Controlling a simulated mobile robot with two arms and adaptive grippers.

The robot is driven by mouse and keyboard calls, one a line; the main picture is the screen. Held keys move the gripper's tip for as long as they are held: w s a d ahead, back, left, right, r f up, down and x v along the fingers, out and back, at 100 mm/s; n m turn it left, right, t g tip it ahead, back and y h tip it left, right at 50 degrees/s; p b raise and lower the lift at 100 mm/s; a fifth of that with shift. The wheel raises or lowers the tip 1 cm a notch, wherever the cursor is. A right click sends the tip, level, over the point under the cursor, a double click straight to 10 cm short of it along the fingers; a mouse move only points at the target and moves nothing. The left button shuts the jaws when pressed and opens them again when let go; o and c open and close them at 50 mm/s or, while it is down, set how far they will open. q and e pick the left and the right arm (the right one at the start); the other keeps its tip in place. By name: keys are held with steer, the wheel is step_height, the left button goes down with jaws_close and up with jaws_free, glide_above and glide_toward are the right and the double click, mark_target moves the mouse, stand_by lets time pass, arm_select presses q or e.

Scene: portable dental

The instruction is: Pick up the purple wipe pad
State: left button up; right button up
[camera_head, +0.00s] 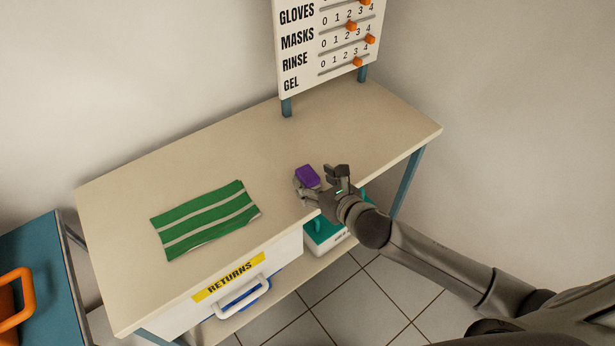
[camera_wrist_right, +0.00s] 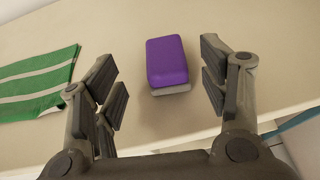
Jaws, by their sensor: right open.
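The purple wipe pad (camera_head: 308,176) is a small block with a purple top and a pale grey lower layer. It rests on the beige tabletop near the front edge. My right gripper (camera_head: 322,183) is open at the pad's near side. In the right wrist view the pad (camera_wrist_right: 167,63) lies ahead, between the lines of the two spread fingers (camera_wrist_right: 163,88), with a gap on each side. Nothing is held in it. My left gripper is not in view.
A green and white striped cloth (camera_head: 205,220) lies left on the table (camera_head: 140,190). A counter board (camera_head: 325,45) stands at the back. Below are a RETURNS drawer (camera_head: 229,277) and a teal and white box (camera_head: 325,238). A blue cart (camera_head: 50,260) stands at left.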

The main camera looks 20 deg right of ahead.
mark_target(307, 172)
steer(key=shift+d+r+p+x, duration=0.1)
steer(key=shift+p+x, duration=0.1)
steer(key=shift+x, duration=1.1)
steer(key=shift+d+r+p+x, duration=0.1)
steer(key=shift+p+x, duration=0.05)
steer(key=shift+x, duration=1.95)
steer(key=shift+c, duration=0.4)
steer(key=c, duration=0.9)
